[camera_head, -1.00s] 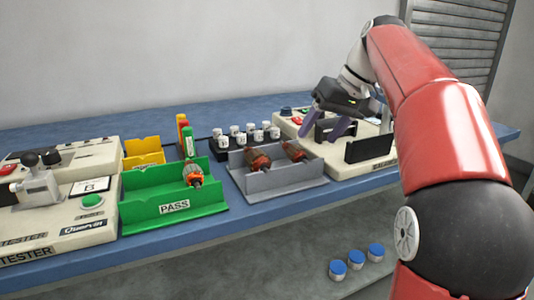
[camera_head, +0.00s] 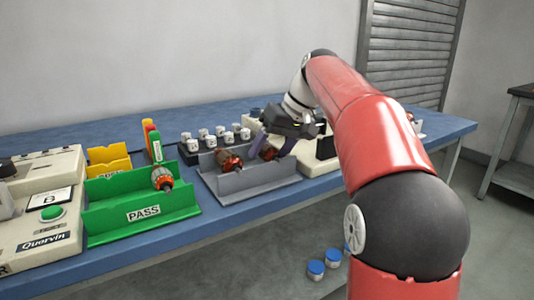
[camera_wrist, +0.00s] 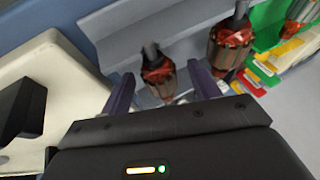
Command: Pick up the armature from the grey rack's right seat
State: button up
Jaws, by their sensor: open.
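The grey rack (camera_head: 262,184) holds two red-brown armatures with dark shafts. The right-seat armature (camera_head: 268,153) is partly hidden by my gripper in the head view. The left-seat armature (camera_head: 230,159) is in clear view. My gripper (camera_head: 270,146) is open above the right seat, its purple fingers pointing down. In the wrist view, the right-seat armature (camera_wrist: 157,76) shows between the two spread fingers of my gripper (camera_wrist: 161,80). I cannot tell how far below the fingertips it lies. The left-seat armature (camera_wrist: 231,42) is just outside the finger on the right.
A green PASS tray (camera_head: 110,212) with another armature (camera_head: 162,178) stands left of the rack. Several white-capped jars (camera_head: 204,135) stand behind the rack. A cream machine (camera_head: 320,160) is close on the right. A yellow bin (camera_head: 108,156) is at the back left.

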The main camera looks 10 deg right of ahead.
jog(key=shift+c, duration=0.2)
jog(key=c, duration=1.1)
jog(key=shift+r, duration=0.1)
jog(key=shift+c, duration=0.2)
